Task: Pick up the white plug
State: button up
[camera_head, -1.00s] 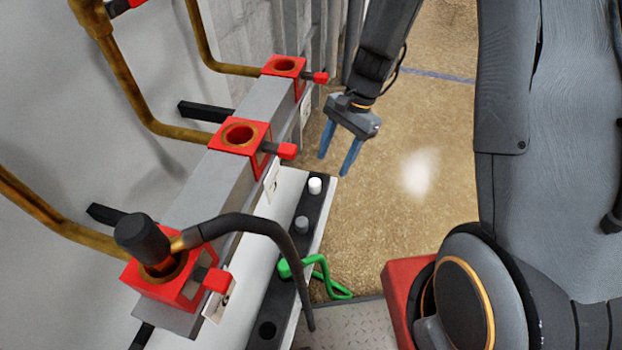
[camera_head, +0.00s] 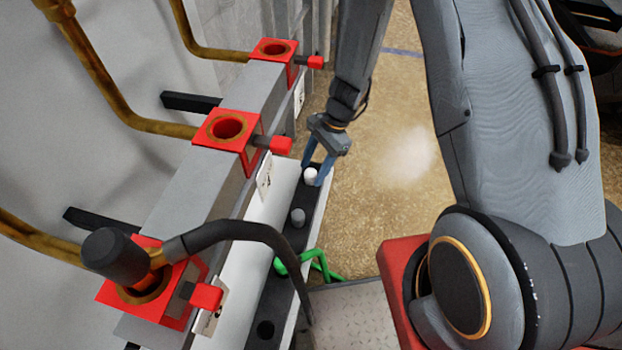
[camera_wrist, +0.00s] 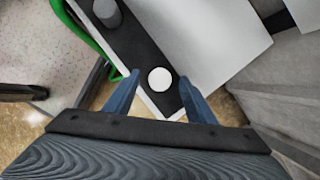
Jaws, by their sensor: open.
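The white plug (camera_head: 310,176) stands upright at the far end of a black strip on a white ledge. In the wrist view the white plug (camera_wrist: 159,79) shows as a round white top near the strip's end. My gripper (camera_head: 318,172) is open, with its blue fingers pointing down at the plug. In the wrist view my gripper (camera_wrist: 160,90) has one finger on each side of the plug, with gaps between. I cannot tell how far down the fingers reach beside it.
Red sockets (camera_head: 228,130) line the grey beam at left. A black hose with a plug (camera_head: 112,254) arches over the near end. Open floor (camera_head: 400,190) lies right.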

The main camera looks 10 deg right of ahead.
jog(key=shift+a+f, duration=0.15)
jog(key=shift+f, duration=0.15)
jog(key=shift+c, duration=0.4)
jog(key=c, duration=1.1)
jog(key=shift+r, duration=0.1)
